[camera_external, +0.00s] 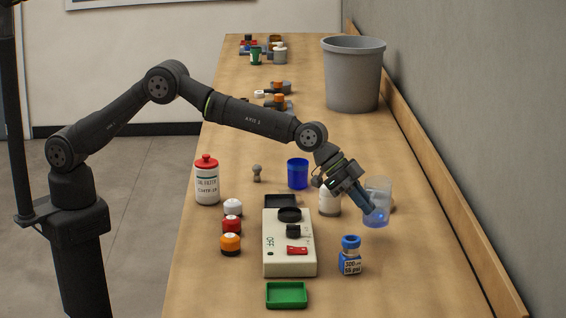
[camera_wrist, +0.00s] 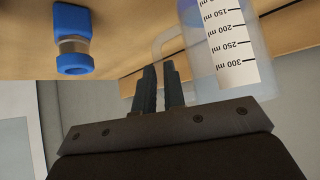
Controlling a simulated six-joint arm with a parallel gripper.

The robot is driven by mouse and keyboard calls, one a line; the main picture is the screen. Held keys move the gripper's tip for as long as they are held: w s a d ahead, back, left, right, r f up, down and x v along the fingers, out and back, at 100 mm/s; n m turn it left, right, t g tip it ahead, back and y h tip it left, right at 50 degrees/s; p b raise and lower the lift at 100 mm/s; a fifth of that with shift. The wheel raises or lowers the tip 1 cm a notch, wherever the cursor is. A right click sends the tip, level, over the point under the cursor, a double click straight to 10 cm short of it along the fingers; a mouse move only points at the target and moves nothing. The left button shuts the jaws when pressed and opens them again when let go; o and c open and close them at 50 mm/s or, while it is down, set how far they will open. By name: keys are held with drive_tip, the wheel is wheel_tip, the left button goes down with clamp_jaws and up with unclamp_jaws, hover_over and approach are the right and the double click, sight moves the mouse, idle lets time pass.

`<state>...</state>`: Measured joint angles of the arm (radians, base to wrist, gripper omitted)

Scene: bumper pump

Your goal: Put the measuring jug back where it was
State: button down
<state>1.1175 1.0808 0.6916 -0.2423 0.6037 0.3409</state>
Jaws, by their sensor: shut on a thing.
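The measuring jug (camera_external: 378,187) is clear, with a bluish lower part, at the right side of the bench near the wall. In the wrist view the jug (camera_wrist: 225,45) shows a white millilitre scale, and its clear handle is between my fingers. My gripper (camera_external: 367,209) is shut on this handle, at the left of the jug; it also shows in the wrist view (camera_wrist: 160,87). The jug looks about upright. I cannot tell whether its base touches the bench. My fingers cover part of the handle.
A pump box (camera_external: 289,261) and green tray (camera_external: 287,295) are to the left. A blue cup (camera_external: 298,174) and a white bottle (camera_external: 329,202) are near my wrist. A grey bin (camera_external: 353,75) stands farther back.

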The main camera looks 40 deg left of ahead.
drive_tip(key=shift+f, duration=2)
drive_tip(key=shift+f, duration=0.15)
drive_tip(key=c, duration=1.5)
unclamp_jaws()
drive_tip(key=shift+a+r, duration=0.2)
drive_tip(key=shift+r, duration=0.2)
drive_tip(key=v, duration=1.1)
drive_tip(key=shift+a, duration=0.25)
